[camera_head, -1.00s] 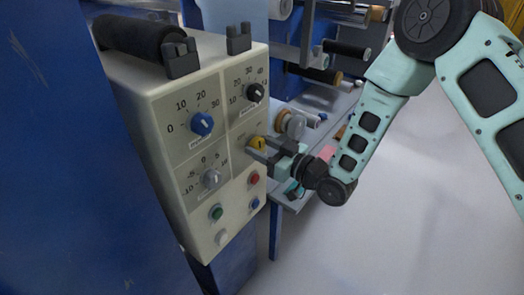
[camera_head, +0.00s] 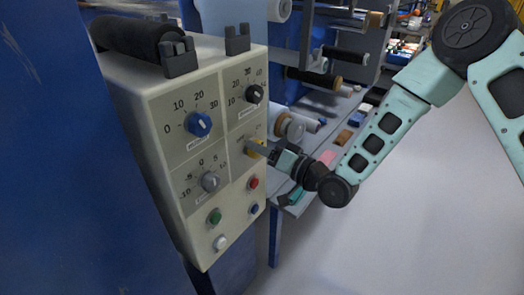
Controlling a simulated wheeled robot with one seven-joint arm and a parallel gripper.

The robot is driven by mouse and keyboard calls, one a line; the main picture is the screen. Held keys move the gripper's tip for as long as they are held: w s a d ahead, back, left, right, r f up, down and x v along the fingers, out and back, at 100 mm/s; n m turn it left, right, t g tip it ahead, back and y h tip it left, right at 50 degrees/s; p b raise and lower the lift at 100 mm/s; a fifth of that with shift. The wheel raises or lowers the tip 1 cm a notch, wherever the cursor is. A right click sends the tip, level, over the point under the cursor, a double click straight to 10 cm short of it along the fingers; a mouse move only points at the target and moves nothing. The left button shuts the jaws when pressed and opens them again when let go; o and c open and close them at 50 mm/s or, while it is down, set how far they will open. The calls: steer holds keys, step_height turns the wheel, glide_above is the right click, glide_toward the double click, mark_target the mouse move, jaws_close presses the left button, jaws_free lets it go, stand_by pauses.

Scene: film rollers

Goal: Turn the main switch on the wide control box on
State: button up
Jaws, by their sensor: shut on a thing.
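The wide control box (camera_head: 150,103) is a cream box with knobs and buttons on its front, at the left of the view. The main switch (camera_head: 251,152) looks like the yellow knob on the right half of its front, below the black knob. My gripper (camera_head: 257,149) reaches it from the right. Its fingers are shut on the yellow knob and hide much of it. The knob's exact angle cannot be read.
A blue knob (camera_head: 198,124), a grey knob (camera_head: 210,181) and a black knob (camera_head: 254,94) are on the same front. Red (camera_head: 253,183), green (camera_head: 214,216), blue and white buttons sit below. A bench with rolls (camera_head: 289,127) stands behind. Open floor (camera_head: 400,220) lies at right.

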steer(key=shift+m, duration=0.3)
steer(key=o, duration=1)
steer(key=v, duration=1.7)
steer(key=shift+s+d, duration=0.2)
steer(key=shift+f, duration=0.1)
